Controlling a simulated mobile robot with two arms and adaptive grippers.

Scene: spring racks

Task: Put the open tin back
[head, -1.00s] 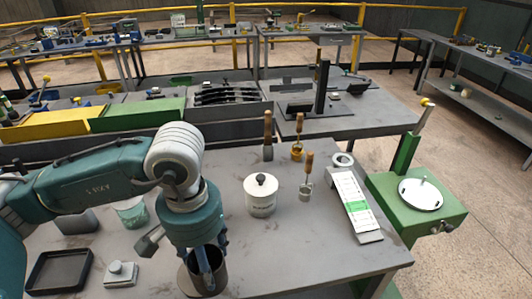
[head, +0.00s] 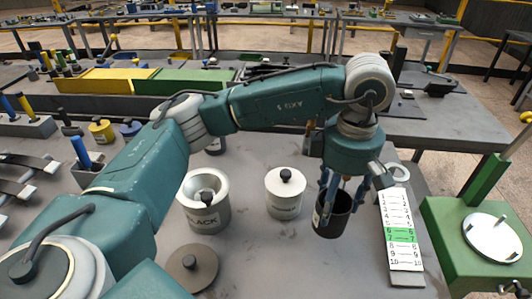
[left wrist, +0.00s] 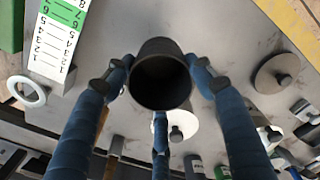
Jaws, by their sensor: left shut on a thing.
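My left gripper (head: 340,195) is shut on a dark, open-topped tin (head: 331,222), which is upright. In the left wrist view the gripper's blue fingers (left wrist: 160,85) sit around the dark tin (left wrist: 160,88), whose mouth shows a dark inside. I cannot tell whether its base touches the table. A white tin with a knobbed lid (head: 286,198) stands to its left. Further left is a white tin marked BLACK (head: 208,212), open at the top, with a loose grey knobbed lid (head: 205,268) in front. My right gripper is not in view.
A numbered white chart with a green band (head: 399,215) lies close to the right of the held tin. A white ring (head: 400,172) lies behind it. A green stand with a round plate (head: 470,270) is at the right. Bare table (head: 310,270) shows in front.

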